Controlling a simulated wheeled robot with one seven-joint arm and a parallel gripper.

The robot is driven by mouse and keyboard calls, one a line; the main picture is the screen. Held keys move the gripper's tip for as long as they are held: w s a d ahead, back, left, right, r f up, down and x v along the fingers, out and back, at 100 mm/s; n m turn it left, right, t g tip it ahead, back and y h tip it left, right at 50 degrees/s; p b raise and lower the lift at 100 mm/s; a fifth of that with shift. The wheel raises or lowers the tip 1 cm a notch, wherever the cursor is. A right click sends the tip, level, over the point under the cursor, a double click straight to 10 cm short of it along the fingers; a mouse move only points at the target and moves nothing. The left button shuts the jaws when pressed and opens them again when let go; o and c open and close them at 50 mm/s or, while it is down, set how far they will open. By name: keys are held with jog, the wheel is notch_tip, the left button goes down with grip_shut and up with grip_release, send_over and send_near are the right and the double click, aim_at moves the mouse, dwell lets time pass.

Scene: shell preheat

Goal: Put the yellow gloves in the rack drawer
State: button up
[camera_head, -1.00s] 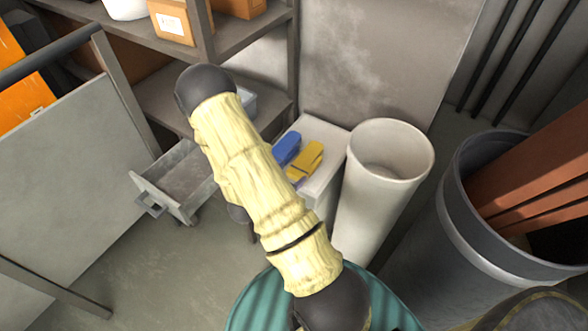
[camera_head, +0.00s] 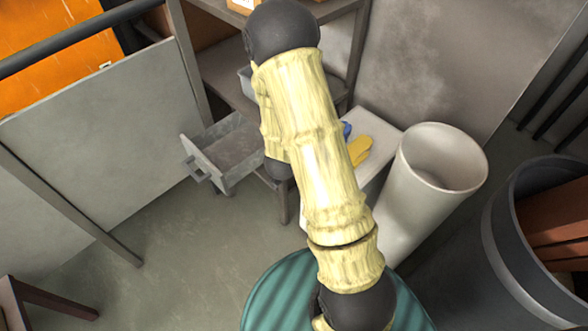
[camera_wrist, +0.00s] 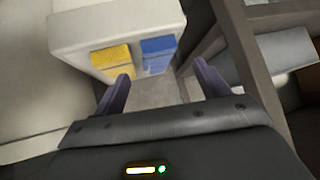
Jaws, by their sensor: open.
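The yellow gloves (camera_head: 360,150) lie on a white stand (camera_head: 382,146) beside something blue (camera_head: 347,129), partly hidden by my arm. The gloves also show in the wrist view (camera_wrist: 110,56), left of the blue item (camera_wrist: 158,52). The rack drawer (camera_head: 240,160) is pulled out at the rack's lower left; its inside looks empty where visible. My gripper (camera_wrist: 161,76) is open, with nothing seen between its fingers. The gloves lie beyond the left fingertip in the wrist view, apart from it as far as I can tell. My arm hides the gripper in the head view.
A tall white bin (camera_head: 412,195) stands right of the stand, and a dark barrel (camera_head: 520,240) holding brown boards is at far right. A grey panel (camera_head: 100,140) stands left of the drawer. The floor (camera_head: 190,245) in front of the drawer is clear.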

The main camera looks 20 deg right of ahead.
jog(key=s+a+r+n+g+y, duration=0.2)
jog(key=s+a+r+n+y, duration=0.55)
jog(key=a+r, duration=0.35)
jog(key=s+r+n+g, duration=0.1)
jog(key=s+r+n, duration=0.2)
jog(key=s, duration=0.3)
jog(key=shift+d+n+g+h, duration=0.3)
jog(key=shift+n+g+h, duration=0.05)
jog(key=shift+g, duration=0.05)
